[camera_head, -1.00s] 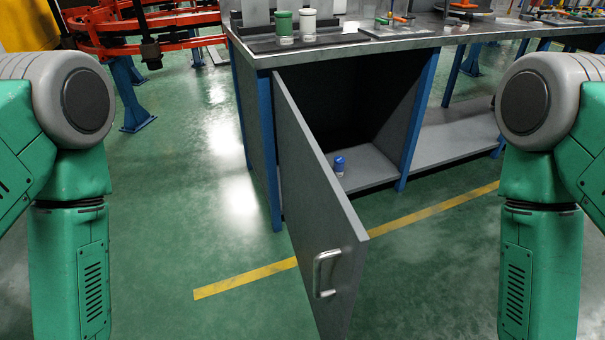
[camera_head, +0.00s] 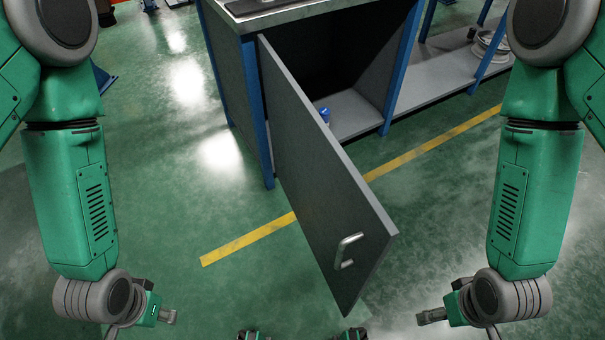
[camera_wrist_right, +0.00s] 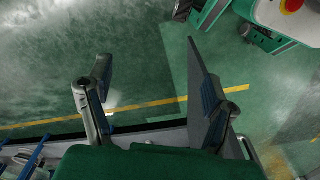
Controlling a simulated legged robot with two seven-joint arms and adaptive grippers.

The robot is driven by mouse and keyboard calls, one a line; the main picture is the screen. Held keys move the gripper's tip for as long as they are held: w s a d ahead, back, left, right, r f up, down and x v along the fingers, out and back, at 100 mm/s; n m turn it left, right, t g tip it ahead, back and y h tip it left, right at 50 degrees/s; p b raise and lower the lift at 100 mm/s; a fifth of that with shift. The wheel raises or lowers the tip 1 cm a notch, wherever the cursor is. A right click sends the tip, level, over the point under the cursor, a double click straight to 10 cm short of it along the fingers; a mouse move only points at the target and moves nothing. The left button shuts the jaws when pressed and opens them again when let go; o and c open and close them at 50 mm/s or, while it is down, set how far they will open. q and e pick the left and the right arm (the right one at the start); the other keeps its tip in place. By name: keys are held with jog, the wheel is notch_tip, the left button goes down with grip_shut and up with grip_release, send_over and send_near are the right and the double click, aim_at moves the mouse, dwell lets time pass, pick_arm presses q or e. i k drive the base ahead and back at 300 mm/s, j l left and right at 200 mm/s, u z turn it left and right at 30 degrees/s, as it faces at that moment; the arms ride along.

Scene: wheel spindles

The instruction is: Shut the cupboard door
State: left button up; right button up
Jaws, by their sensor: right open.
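The grey cupboard door (camera_head: 310,165) stands wide open, swung out towards me from the cupboard (camera_head: 232,90). Its pale handle (camera_head: 347,250) is near the door's free edge. My left gripper (camera_head: 140,322) is low at the left, apart from the door, with its fingers spread and empty. My right gripper (camera_head: 462,322) is low at the right, also apart from the door and empty. In the right wrist view its fingers (camera_wrist_right: 155,80) are spread, and the grey door (camera_wrist_right: 197,85) appears behind the right-hand finger.
A blue object (camera_head: 324,115) sits inside the cupboard, partly hidden by the door. A lower shelf (camera_head: 440,75) to the right holds a wheel-like part (camera_head: 488,45). A yellow floor line (camera_head: 245,240) passes under the door. The floor left of the door is clear.

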aim_at(347, 231)
jog(key=k+j+z, duration=0.1)
jog(key=j, duration=0.25)
jog(key=k+j, duration=0.15)
jog(key=j, duration=0.2)
jog(key=k+j+z, duration=0.15)
jog(key=j, duration=0.25)
jog(key=k+j+z, duration=0.1)
jog(key=j, duration=0.25)
